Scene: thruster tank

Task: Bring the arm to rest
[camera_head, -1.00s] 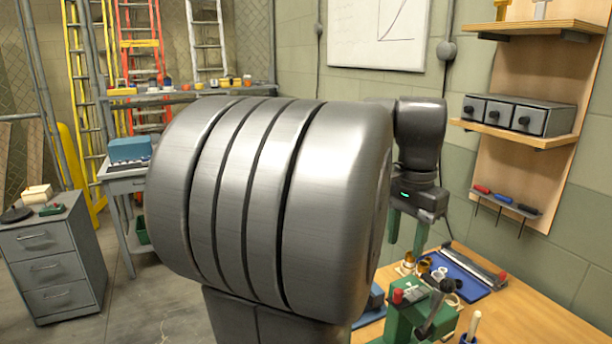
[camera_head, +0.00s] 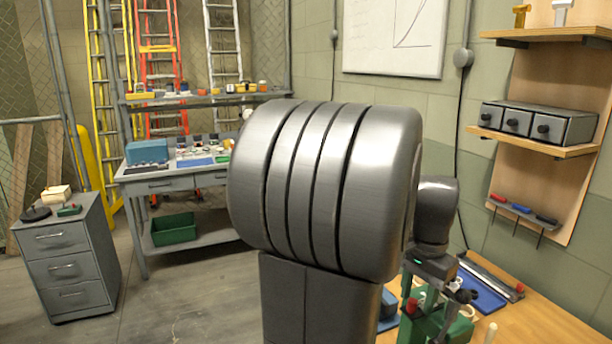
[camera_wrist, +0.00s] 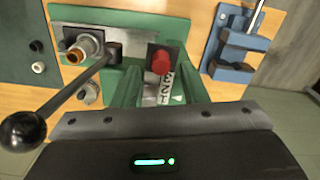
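My gripper (camera_wrist: 160,85) points down over the wooden bench (camera_head: 545,322). In the wrist view its two green fingers stand apart, with nothing held between them. A green fixture (camera_wrist: 140,20) lies below, with a red knob (camera_wrist: 161,62) showing between the fingers. In the head view my large grey arm link fills the middle, and my gripper's dark body (camera_head: 434,265) shows behind it to the right. The fingertips are hard to tell from the green fixture (camera_head: 432,328) there.
A lever with a black ball (camera_wrist: 22,132) reaches beside my gripper at the left. A blue clamp (camera_wrist: 240,55) stands to the right. Shelves with grey drawers (camera_head: 535,125) hang on the right wall. A grey cabinet (camera_head: 65,260) stands left, with open floor nearby.

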